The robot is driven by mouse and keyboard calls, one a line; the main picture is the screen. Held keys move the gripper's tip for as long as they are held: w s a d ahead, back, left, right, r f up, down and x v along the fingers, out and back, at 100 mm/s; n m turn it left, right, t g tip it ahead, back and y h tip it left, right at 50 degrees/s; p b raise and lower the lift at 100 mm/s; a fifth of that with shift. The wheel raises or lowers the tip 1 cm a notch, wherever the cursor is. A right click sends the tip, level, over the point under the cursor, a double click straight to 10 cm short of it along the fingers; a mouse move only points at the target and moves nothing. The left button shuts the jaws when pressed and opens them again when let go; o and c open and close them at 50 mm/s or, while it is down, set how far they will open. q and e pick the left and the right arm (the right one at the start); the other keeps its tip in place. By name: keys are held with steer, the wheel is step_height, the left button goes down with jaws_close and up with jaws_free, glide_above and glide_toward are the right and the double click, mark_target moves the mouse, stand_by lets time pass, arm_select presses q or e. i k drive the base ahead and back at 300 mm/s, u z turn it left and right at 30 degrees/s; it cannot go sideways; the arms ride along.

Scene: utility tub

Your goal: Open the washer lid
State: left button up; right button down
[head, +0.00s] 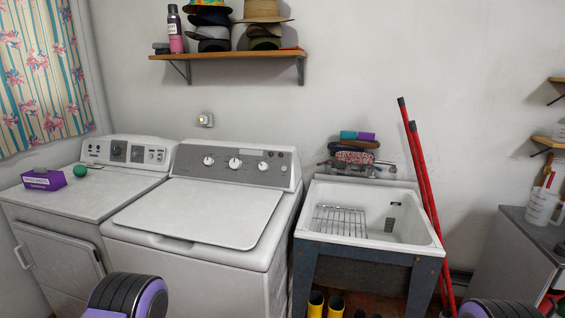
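The washer (205,262) is the white top-loader in the middle of the head view, with a grey control panel (234,163) and several knobs at its back. Its lid (195,212) lies flat and closed on top. A recessed handle notch (172,243) shows at the lid's front edge. Nothing rests on the lid. Only rounded black and purple parts of my arms show at the bottom edge, one at the left in front of the washer and one at the right. Neither gripper is in view.
A white dryer (60,240) stands left of the washer, with a purple box (44,179) and a green ball (80,171) on top. A utility tub (420,246) stands to the right, with red poles (426,185) leaning beside it. A shelf (232,54) with hats hangs above the washer.

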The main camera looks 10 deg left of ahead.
mark_target(231, 217)
steer(key=z, duration=0.35)
steer(key=k, duration=0.3)
steer(key=u, duration=1.25)
steer(key=i, duration=0.85)
steer(key=z, duration=0.1)
